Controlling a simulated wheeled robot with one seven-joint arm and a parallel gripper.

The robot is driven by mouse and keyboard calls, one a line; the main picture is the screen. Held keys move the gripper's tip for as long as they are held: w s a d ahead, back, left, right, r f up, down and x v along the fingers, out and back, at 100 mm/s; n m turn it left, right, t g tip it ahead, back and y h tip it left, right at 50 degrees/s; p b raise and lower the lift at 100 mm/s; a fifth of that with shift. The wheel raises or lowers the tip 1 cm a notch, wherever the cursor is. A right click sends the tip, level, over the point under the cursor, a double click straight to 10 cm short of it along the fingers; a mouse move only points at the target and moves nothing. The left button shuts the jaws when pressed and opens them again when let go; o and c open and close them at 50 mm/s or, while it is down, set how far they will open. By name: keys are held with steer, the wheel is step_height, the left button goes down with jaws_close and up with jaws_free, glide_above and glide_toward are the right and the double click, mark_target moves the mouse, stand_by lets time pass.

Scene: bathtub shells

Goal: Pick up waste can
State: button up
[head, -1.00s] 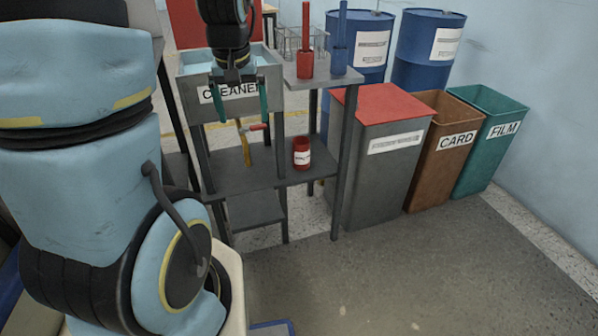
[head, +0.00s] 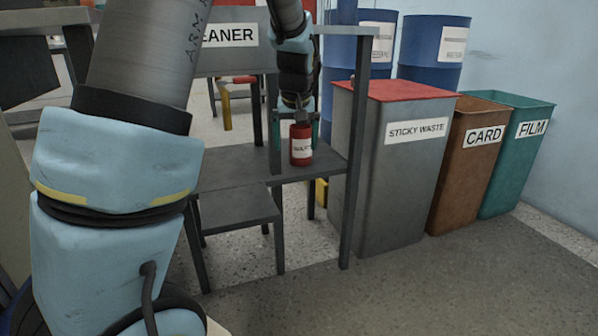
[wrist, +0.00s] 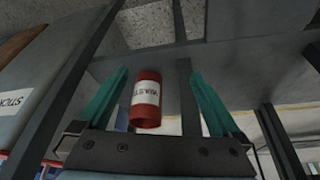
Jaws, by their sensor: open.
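The waste can (head: 301,150) is a small red can with a white label. It stands upright on the grey lower shelf (head: 225,172) of the rack, close to its right post. My gripper (head: 295,138) is open, with teal fingers pointing down on either side of the can in the head view. In the wrist view the can (wrist: 146,92) shows between the two spread fingers, closer to the left one. The fingers do not appear to touch it. How deep the can sits between them is hard to tell.
The grey rack post (head: 357,160) stands just right of the can. A sticky waste bin (head: 400,190) with a red lid, a brown card bin (head: 465,170) and a teal film bin (head: 515,165) stand further right. The cleaner basin (head: 232,58) is above the shelf.

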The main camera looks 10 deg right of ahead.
mark_target(301, 134)
steer(key=w+d+f+b, duration=0.1)
steer(key=w+b, duration=0.1)
steer(key=w, duration=0.2)
steer(key=w+d+f+b, duration=0.1)
steer(key=w+d, duration=0.1)
steer(key=w, duration=0.2)
steer(key=w+d+f+b, duration=0.1)
steer(key=w+b, duration=0.1)
steer(key=w, duration=0.3)
steer(key=shift+d+f+b, duration=0.1)
steer(key=shift+d+b, duration=0.05)
steer(key=shift+b, duration=0.2)
steer(key=b+x, duration=0.3)
steer(key=x, duration=0.2)
steer(key=shift+w, duration=0.15)
steer(key=c, duration=1.2)
